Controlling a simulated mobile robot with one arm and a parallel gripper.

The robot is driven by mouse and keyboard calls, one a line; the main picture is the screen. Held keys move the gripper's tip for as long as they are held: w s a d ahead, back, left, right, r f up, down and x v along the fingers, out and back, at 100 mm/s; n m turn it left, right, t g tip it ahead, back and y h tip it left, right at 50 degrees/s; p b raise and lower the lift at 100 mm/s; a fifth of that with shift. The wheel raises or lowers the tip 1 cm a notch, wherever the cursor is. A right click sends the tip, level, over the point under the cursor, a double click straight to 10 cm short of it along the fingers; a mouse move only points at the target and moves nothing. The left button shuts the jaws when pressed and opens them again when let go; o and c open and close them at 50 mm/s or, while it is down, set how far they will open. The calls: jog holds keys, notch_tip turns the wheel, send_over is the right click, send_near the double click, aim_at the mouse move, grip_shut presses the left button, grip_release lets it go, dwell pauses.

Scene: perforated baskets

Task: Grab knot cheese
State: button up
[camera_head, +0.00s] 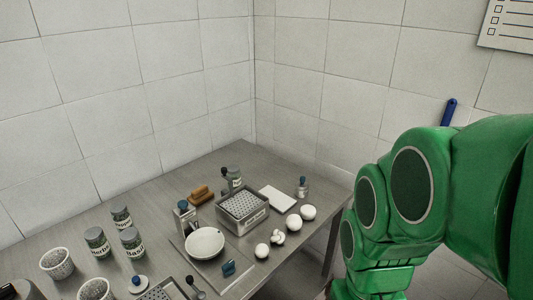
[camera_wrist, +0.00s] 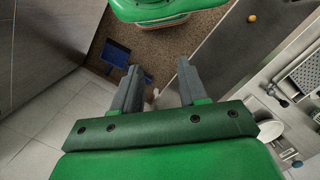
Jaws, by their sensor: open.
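The knot cheese (camera_head: 277,238) is a small white lumpy piece on the steel table, among round white balls near the right front edge in the head view. I cannot make it out clearly in the wrist view. My gripper (camera_wrist: 157,84) is open, with its two grey fingers apart and nothing held. It hangs over the floor beside the table, away from the cheese. In the head view my green arm fills the right side and the fingers are not visible.
White balls (camera_head: 308,212) lie beside the knot. A perforated basket (camera_head: 242,226), a white bowl (camera_head: 205,243) and a white board (camera_head: 277,199) stand close by. Labelled jars (camera_head: 132,242) and perforated cups (camera_head: 57,264) are at left. A blue dustpan (camera_wrist: 116,54) lies below.

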jog(key=shift+o, duration=0.4)
jog(key=o, duration=0.4)
